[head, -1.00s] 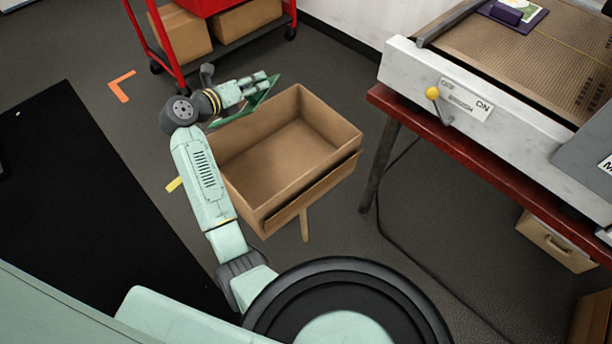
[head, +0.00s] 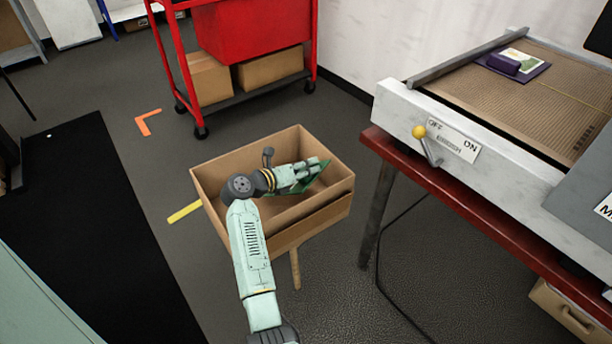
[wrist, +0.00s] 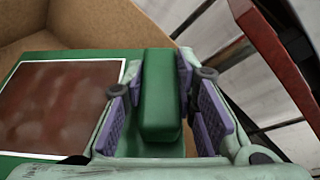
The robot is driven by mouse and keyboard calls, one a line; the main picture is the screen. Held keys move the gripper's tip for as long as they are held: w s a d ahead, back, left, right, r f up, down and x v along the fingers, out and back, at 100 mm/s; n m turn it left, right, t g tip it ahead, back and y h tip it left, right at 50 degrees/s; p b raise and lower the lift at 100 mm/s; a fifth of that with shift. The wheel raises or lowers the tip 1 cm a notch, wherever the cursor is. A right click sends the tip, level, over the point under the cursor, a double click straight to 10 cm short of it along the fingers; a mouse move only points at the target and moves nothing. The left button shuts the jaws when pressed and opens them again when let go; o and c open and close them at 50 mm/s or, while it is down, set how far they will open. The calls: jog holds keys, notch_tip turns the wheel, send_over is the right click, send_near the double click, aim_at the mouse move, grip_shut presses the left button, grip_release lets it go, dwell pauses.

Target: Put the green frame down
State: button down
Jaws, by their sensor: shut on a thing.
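The green frame (wrist: 112,60) has a white-edged, reddish-brown panel (wrist: 62,108) and a raised green block (wrist: 160,95). My gripper (wrist: 168,110) is shut on that block, one purple pad on each side. In the head view my gripper (head: 308,172) is over the cardboard box (head: 222,165), and a thin, tilted part of the green frame (head: 316,182) shows at its fingers. The box wall also shows behind the frame in the wrist view (wrist: 110,22). Whether the frame touches the box is not clear.
A machine (head: 440,130) with a yellow-knobbed lever and a purple-handled frame (head: 514,64) on its bed stands at the right on a red-edged table (head: 470,220). A red cart (head: 250,35) with boxes stands behind. A black mat (head: 90,220) lies at the left.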

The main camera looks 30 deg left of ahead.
jog(key=shift+f, duration=1.45)
jog(key=shift+f, duration=0.15)
jog(key=c, duration=1.3)
grip_release()
